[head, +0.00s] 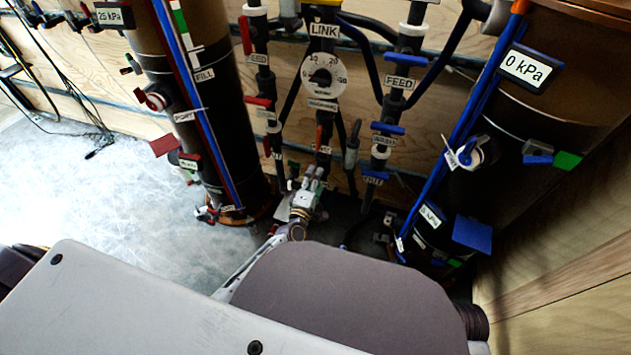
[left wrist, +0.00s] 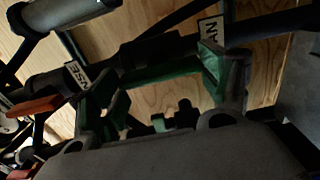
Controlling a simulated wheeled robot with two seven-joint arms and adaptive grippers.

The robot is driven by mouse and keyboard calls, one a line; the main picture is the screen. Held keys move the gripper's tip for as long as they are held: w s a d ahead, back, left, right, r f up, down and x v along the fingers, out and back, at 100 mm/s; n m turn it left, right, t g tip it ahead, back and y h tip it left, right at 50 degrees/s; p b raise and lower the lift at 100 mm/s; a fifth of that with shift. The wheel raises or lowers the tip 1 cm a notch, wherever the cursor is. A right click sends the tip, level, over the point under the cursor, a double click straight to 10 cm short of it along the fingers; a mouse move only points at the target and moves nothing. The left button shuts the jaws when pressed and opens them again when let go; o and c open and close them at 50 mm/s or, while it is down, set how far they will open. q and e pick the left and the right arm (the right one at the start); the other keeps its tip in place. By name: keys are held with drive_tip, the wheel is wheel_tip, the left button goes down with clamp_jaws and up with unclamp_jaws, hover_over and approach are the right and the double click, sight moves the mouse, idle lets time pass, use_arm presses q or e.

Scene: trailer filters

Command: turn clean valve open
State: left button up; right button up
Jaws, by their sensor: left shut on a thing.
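My left gripper (head: 310,178) reaches low into the pipework below the round dial. In the left wrist view its two fingers (left wrist: 165,85) stand either side of a green handle (left wrist: 160,72), and the gripper is shut on it. A partly visible label ending in "AN" (left wrist: 210,30) sits just beside the handle, so I take it for the clean valve. The exact handle angle is hard to tell. My right gripper is not in view.
A label ending in "NSE" (left wrist: 76,75) and an orange-red handle (left wrist: 35,106) are close by. The round dial (head: 323,75) hangs above. A dark tank (head: 220,110) stands left and another (head: 560,90) right. Blue-handled feed valves (head: 388,128) are close on the right.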

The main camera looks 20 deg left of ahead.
use_arm(q)
drive_tip(key=o, duration=1)
drive_tip(key=s, duration=1.2)
drive_tip(key=shift+a, duration=0.2)
idle(0.8)
